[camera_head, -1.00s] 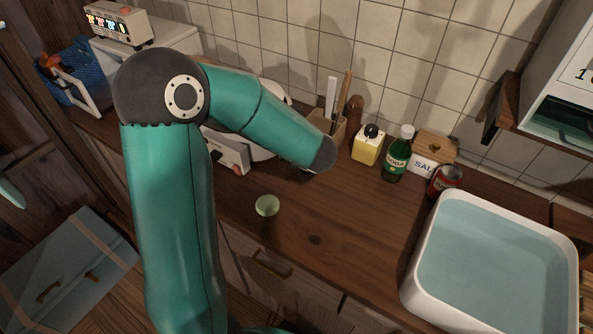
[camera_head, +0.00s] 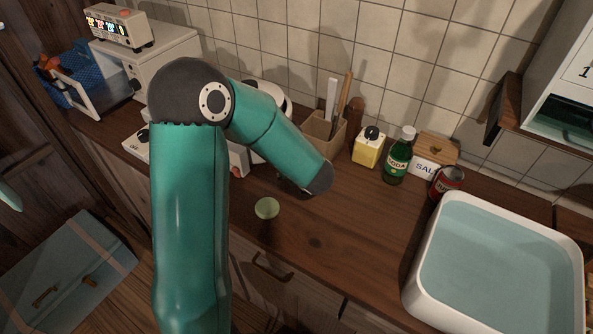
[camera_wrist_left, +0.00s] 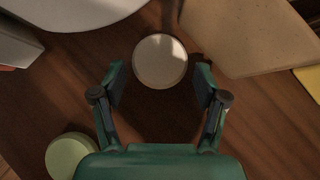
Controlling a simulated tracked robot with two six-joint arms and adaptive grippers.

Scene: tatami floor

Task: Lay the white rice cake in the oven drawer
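The white rice cake (camera_wrist_left: 160,61) is a pale round disc on the wooden counter in the left wrist view. My left gripper (camera_wrist_left: 159,79) is open, with its fingers apart on either side of the cake's near part; I see no clear contact. In the head view my left forearm hides the gripper and the cake. A white oven (camera_head: 172,58) stands at the back left, with its front open to the left and a blue box with something orange beside it. I cannot clearly tell its drawer. My right gripper is not in view.
A green round cake (camera_head: 267,208) lies nearby; it also shows in the left wrist view (camera_wrist_left: 69,156). A utensil holder (camera_head: 322,128), yellow bottle (camera_head: 368,149), soda bottle (camera_head: 397,158) and red can (camera_head: 446,182) line the back. A white basin (camera_head: 411,290) fills the right. The middle front counter is clear.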

